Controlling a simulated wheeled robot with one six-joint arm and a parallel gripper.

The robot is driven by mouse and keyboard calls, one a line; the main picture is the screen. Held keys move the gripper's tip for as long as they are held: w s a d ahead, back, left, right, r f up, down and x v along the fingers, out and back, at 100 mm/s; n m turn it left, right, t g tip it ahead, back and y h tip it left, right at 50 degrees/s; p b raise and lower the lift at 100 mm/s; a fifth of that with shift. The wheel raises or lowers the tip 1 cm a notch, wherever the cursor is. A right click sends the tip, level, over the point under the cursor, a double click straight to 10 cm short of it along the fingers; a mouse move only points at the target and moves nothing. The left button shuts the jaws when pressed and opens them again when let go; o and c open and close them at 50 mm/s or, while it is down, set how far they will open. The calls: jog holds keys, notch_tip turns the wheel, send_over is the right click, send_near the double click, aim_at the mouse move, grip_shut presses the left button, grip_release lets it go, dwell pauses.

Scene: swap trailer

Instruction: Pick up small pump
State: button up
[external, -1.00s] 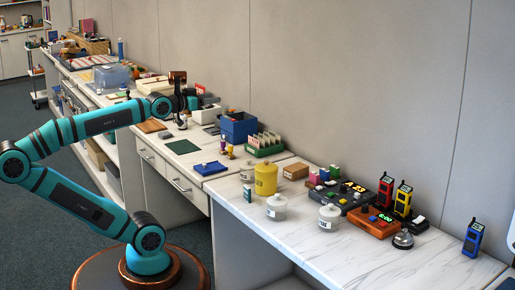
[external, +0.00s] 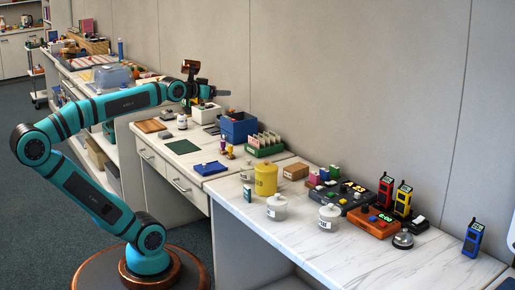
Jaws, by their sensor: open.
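No object in the external view can be told for certain as the small pump. A small white bottle with a dark top (external: 182,121) stands upright on the counter, below and left of my gripper; whether it is the pump is too small to tell. My gripper (external: 219,93) is raised above the back of the counter and points right, over a white box (external: 206,114). It is open, and nothing shows between its fingers. The fingers are small and partly hidden by the wrist.
A blue bin (external: 238,127) and a green card rack (external: 264,146) stand right of the gripper. A blue tray (external: 210,168) and a green mat (external: 183,147) lie in front. A yellow canister (external: 266,179) and white jars stand on the nearer counter.

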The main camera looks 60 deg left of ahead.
jog(key=w+a+n+g+y, duration=0.2)
jog(key=w+a+g, duration=0.2)
jog(key=w+a, duration=0.65)
jog(key=n+g, duration=0.6)
jog(key=g, duration=0.2)
send_over(182, 120)
jog(key=s+d, duration=0.2)
jog(key=s, duration=0.1)
notch_tip(182, 120, down, 17)
jog(key=shift+h, duration=0.4)
jog(key=x, duration=1)
jog(key=shift+a+f, duration=0.25)
jog(key=shift+f, duration=0.1)
jog(key=shift+x, duration=2.7)
jog(key=shift+s+d, duration=0.1)
jog(key=shift+d, duration=0.1)
jog(key=shift+c, duration=0.4)
jog(key=c, duration=1.1)
